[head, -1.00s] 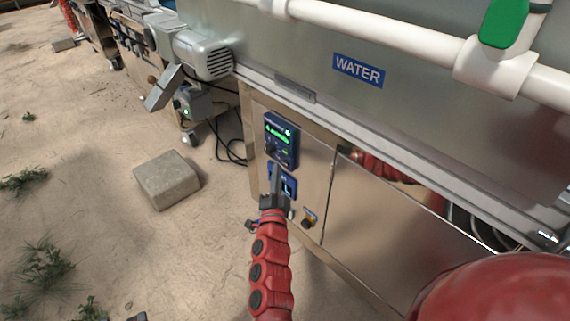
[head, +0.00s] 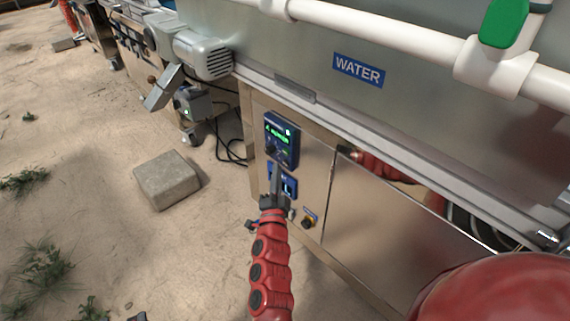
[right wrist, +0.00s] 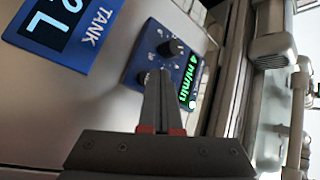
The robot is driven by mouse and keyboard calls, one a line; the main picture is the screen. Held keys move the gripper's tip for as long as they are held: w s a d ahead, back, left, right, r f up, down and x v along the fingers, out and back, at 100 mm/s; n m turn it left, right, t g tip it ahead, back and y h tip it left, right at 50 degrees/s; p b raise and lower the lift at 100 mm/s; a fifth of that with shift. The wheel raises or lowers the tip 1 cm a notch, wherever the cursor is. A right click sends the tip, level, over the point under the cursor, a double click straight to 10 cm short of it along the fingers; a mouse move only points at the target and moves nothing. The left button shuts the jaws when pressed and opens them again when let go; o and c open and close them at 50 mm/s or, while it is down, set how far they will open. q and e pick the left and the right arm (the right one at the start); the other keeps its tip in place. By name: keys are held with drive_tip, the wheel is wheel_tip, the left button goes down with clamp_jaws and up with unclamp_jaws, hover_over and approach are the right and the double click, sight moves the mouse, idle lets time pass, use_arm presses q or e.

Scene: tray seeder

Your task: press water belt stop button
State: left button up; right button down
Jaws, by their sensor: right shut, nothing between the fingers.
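The blue control box (head: 282,140) with a lit green display is on the steel panel below the WATER sign; it also shows in the right wrist view (right wrist: 143,58), turned sideways, with a black knob (right wrist: 171,47) and the display reading in m/min. My right gripper (head: 277,172) is shut and empty, in front of the panel just below this box. In the right wrist view its fingertips (right wrist: 160,75) overlap the lower part of the box, by a dark round button (right wrist: 141,80) that they partly cover. I cannot tell whether they touch it. My left gripper is not in view.
A blue TANK display (right wrist: 68,30) sits beside the control box, partly behind my gripper in the head view. A small yellow-and-black switch (head: 308,218) is lower right. White pipe (head: 380,32) runs above. A concrete block (head: 167,181) lies on the ground at left.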

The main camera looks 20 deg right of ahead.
drive_tip(key=shift+d, duration=0.15)
drive_tip(key=shift+w+d, duration=0.1)
drive_tip(key=shift+d, duration=0.15)
drive_tip(key=shift+w+d, duration=0.15)
drive_tip(key=shift+d, duration=0.2)
idle(0.8)
drive_tip(key=shift+a, duration=0.1)
drive_tip(key=shift+s+a+p, duration=0.25)
drive_tip(key=shift+a+p, duration=0.1)
drive_tip(key=shift+a, duration=0.3)
drive_tip(key=shift+a, duration=0.1)
